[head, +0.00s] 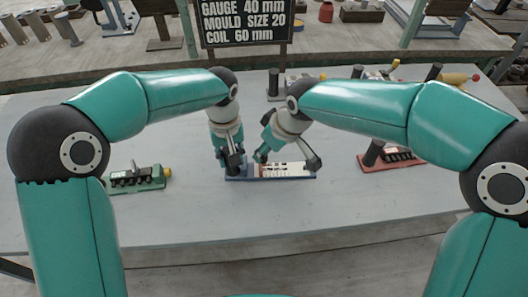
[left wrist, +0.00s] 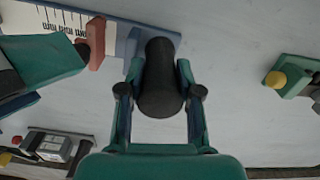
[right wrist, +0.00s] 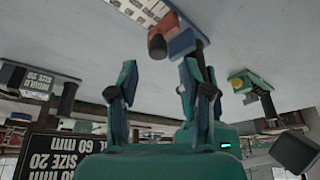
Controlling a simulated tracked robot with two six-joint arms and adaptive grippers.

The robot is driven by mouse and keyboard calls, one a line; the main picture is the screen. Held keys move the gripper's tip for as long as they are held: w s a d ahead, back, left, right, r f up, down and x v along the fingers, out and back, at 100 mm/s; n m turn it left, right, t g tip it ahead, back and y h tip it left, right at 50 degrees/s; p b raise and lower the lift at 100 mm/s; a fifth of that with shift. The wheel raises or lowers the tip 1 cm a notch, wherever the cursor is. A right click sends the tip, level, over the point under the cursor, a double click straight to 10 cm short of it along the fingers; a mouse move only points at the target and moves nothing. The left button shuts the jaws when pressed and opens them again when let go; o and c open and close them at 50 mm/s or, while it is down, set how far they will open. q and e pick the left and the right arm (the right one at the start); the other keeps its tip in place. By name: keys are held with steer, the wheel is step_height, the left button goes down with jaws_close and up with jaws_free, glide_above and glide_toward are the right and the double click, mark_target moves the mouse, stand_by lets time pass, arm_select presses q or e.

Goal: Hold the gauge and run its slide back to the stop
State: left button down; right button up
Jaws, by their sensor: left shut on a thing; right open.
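The gauge has a blue base (head: 240,178) and a white printed scale (left wrist: 62,18). It lies on the grey table in front of me. My left gripper (left wrist: 160,85) is shut on the black upright grip (left wrist: 160,72) at the gauge's blue end. The red slide (left wrist: 95,45) sits on the scale, a small gap from the blue end block (left wrist: 130,45). A dark knob (right wrist: 157,46) stands out from the slide.
A green stand with black pieces (head: 138,178) is to the left on the table. A red-based stand (head: 392,160) is to the right, with more items behind it. A lettered sign (head: 244,22) stands at the back. The table front is clear.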

steer(key=v, duration=0.7)
steer(key=shift+r, duration=0.35)
steer(key=shift+s+d, duration=0.1)
steer(key=shift+d, duration=0.05)
arm_select(q)
steer(key=c, duration=0.7)
jaws_free()
steer(key=shift+r, duration=0.1)
